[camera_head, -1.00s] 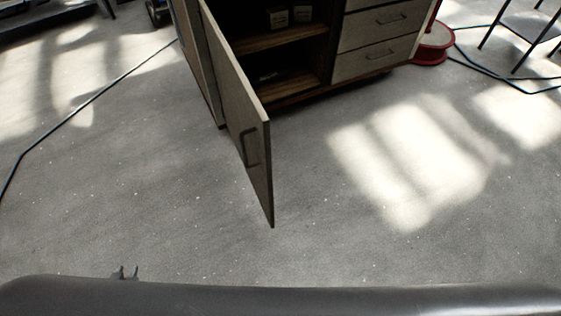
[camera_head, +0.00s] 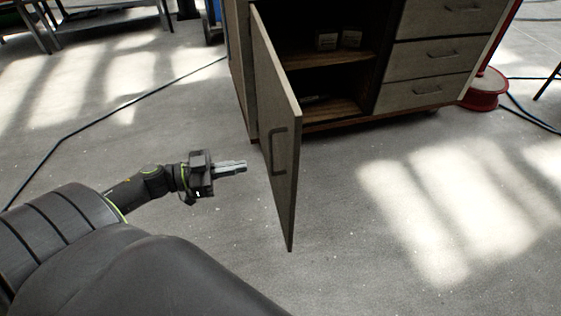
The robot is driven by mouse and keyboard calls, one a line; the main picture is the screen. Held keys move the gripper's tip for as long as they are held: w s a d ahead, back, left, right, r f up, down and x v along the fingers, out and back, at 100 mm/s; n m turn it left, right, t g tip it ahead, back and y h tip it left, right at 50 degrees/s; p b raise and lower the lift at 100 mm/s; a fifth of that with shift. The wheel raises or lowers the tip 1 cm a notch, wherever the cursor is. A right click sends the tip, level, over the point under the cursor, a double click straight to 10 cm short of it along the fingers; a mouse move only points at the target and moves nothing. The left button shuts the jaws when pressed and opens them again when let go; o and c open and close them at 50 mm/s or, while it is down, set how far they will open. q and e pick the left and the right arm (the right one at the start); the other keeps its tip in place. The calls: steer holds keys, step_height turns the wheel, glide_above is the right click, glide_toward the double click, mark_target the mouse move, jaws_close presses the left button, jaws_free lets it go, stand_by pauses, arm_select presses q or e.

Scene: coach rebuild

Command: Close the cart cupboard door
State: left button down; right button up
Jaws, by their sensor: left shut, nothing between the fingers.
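The cart (camera_head: 244,84) stands at the top middle with its cupboard door (camera_head: 283,125) swung wide open towards me. The door is hinged on the cupboard's left side. Its outer face, with a dark bar handle (camera_head: 279,151), faces left. My left gripper (camera_head: 243,167) is shut and empty. It is left of the door, pointing right at the outer face near the handle, and looks a little apart from it. My right gripper is not in view.
Inside the cupboard, small boxes (camera_head: 327,41) sit on a shelf (camera_head: 330,58). Drawers (camera_head: 436,58) are on the cart's right. A red reel (camera_head: 484,90) stands at right. A dark cable (camera_head: 125,105) crosses the floor at left. The floor in front is clear.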

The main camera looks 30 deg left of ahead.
mark_target(290, 157)
arm_select(q)
steer(key=x, duration=1)
steer(key=shift+w, duration=0.2)
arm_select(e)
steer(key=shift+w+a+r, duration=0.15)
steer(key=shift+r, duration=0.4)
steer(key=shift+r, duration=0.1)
arm_select(q)
steer(key=shift+w+d, duration=0.1)
steer(key=shift+w, duration=0.05)
